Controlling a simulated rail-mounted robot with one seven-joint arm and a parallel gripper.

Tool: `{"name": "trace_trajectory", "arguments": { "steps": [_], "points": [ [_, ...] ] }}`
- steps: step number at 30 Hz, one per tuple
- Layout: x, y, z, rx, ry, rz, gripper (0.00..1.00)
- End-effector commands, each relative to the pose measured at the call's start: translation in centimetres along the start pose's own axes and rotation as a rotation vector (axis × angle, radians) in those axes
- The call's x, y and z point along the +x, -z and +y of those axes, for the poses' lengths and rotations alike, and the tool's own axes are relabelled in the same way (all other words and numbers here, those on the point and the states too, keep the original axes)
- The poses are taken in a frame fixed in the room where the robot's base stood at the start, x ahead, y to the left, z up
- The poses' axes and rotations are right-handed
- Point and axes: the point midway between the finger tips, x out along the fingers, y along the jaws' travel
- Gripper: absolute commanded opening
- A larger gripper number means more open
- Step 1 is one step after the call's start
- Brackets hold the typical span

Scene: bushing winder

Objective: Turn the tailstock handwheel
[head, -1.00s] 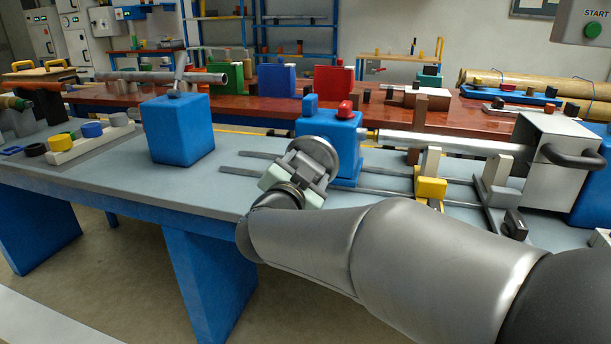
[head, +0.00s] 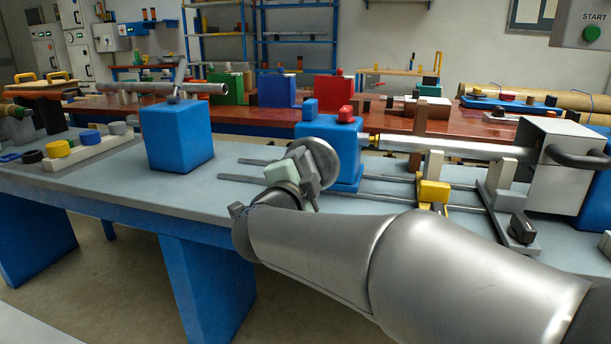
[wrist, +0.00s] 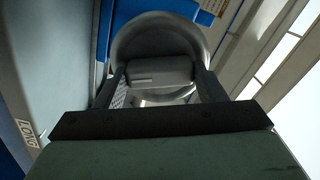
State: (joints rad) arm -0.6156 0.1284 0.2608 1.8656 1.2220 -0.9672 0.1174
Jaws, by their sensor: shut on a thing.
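The tailstock is a blue block (head: 347,150) with a red knob (head: 346,114) on top, standing on rails on the bench. Its silver round handwheel (head: 322,156) faces left, and my gripper (head: 308,183) is against that face. In the wrist view, the wheel's round rim (wrist: 160,22) shows beyond the fingers. A grey bar-like part at the wheel's middle lies between the two fingers (wrist: 160,82), and my gripper is shut on it. My wrist and arm hide the wheel's lower left part in the head view.
A silver shaft (head: 440,147) runs right from the tailstock to a grey headstock box (head: 562,168). Yellow supports (head: 433,192) and dark rails lie below it. A blue block (head: 177,135) stands on the left, with bare bench (head: 110,185) before it.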

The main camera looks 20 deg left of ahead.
Motion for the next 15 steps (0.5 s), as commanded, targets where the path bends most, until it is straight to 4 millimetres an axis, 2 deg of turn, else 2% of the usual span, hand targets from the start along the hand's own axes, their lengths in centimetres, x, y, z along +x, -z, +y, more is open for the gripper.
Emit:
{"name": "trace_trajectory", "arguments": {
  "steps": [12,13,15],
  "points": [
    [-0.07,-0.11,0.11,0.006,-0.002,-0.002,0.41],
    [-0.07,-0.11,0.11,0.006,-0.002,-0.003,0.72],
    [-0.06,-0.10,0.10,0.006,-0.002,-0.002,0.85]
  ]
}}
